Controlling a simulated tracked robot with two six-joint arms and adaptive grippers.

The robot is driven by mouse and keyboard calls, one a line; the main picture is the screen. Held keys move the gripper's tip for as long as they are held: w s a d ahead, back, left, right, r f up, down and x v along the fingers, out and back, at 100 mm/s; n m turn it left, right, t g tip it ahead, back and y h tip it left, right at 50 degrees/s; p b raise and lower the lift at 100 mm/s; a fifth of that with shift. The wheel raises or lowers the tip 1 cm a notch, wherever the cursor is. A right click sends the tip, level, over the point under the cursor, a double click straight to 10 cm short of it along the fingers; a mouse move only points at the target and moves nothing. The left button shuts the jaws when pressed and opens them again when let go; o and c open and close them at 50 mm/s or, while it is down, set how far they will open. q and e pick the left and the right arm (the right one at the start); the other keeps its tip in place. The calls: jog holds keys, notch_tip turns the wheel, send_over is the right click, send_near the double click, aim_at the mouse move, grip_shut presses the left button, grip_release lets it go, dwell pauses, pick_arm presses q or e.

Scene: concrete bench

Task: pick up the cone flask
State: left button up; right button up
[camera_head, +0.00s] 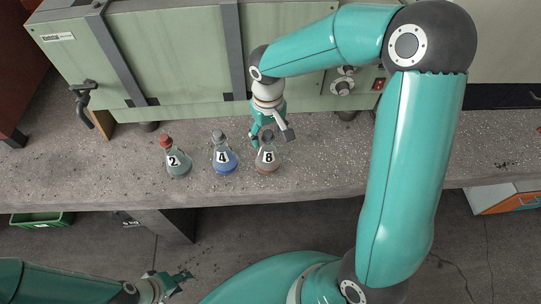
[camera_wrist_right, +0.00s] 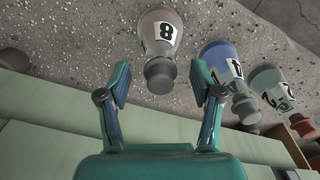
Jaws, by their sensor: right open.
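Three stoppered flasks stand upright in a row on the bench. Flask 2 (camera_head: 176,163) has a red stopper and greenish contents. Flask 4 (camera_head: 223,159) has a grey stopper and blue contents. Flask 8 (camera_head: 267,161) has a grey stopper and a little reddish content. In the wrist view, flask 8 (camera_wrist_right: 161,30) is ahead of my right gripper (camera_wrist_right: 160,80), with its stopper between the open fingers and gaps on both sides. My right gripper (camera_head: 271,135) hangs just behind flask 8 in the head view. My left gripper (camera_head: 180,280) is open and empty, away from the bench front.
A large green cabinet (camera_head: 180,45) stands along the back of the concrete bench (camera_head: 80,180). Flasks 4 and 2 stand close beside flask 8. The bench left of flask 2 is clear. A green crate (camera_head: 42,220) lies below at left.

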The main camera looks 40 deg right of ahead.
aim_at(268, 152)
jog(key=shift+f, duration=1.25)
grip_shut()
